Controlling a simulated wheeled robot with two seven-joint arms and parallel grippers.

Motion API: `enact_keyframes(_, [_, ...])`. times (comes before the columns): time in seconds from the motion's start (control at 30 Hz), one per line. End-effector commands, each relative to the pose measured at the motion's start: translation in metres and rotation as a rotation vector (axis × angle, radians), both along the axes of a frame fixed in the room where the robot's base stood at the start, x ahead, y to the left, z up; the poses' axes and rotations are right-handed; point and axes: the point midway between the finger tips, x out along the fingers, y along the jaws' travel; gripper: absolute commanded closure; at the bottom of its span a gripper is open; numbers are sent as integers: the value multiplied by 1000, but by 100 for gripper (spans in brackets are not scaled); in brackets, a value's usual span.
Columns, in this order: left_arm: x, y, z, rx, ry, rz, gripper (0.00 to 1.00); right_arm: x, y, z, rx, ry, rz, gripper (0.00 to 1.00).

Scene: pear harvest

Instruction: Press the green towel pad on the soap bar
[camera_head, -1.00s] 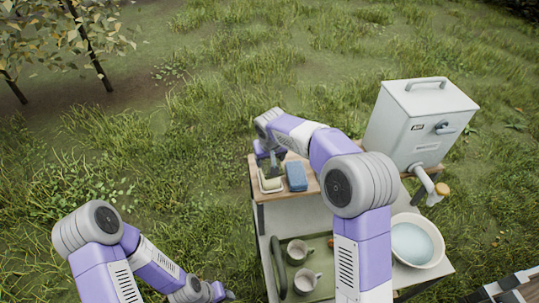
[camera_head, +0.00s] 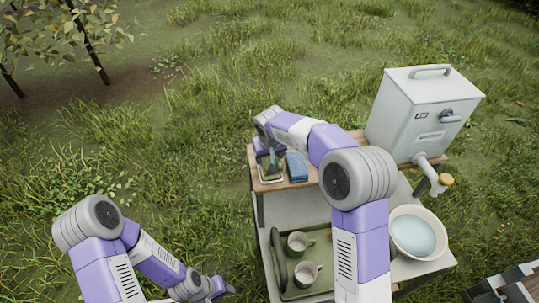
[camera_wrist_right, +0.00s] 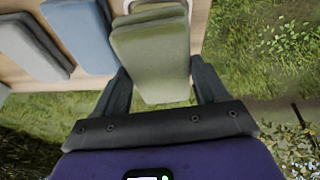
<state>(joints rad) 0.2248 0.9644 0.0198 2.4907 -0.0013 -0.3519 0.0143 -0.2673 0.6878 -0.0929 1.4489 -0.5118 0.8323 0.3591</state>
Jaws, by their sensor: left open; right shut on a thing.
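My right gripper (camera_wrist_right: 160,88) is shut on the green towel pad (camera_wrist_right: 152,50), a folded olive-green block between its two fingers. In the head view this gripper (camera_head: 269,163) is over a small pale dish (camera_head: 271,181) at the left end of the wooden shelf. A pale edge of the dish also shows past the pad in the wrist view. The soap bar cannot be made out clearly; the pad and gripper cover most of the dish. Whether pad and soap touch I cannot tell. My left gripper (camera_head: 222,289) is open, low at the bottom, away from the cart.
A folded blue towel (camera_head: 296,166) lies right beside the dish. A grey towel (camera_wrist_right: 30,48) lies beyond it in the wrist view. A metal water tank (camera_head: 420,115) with a tap stands at right, a white basin (camera_head: 442,250) below. Mugs stand on a green tray (camera_head: 316,289).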

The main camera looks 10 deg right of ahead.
Motion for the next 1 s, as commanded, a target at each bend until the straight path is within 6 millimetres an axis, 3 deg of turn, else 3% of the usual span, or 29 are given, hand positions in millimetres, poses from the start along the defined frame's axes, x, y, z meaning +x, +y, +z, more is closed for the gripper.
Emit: enact_keyframes(1.0, [0,0,-7,0,0,0,57,0,0,-8,0,0,0,52])
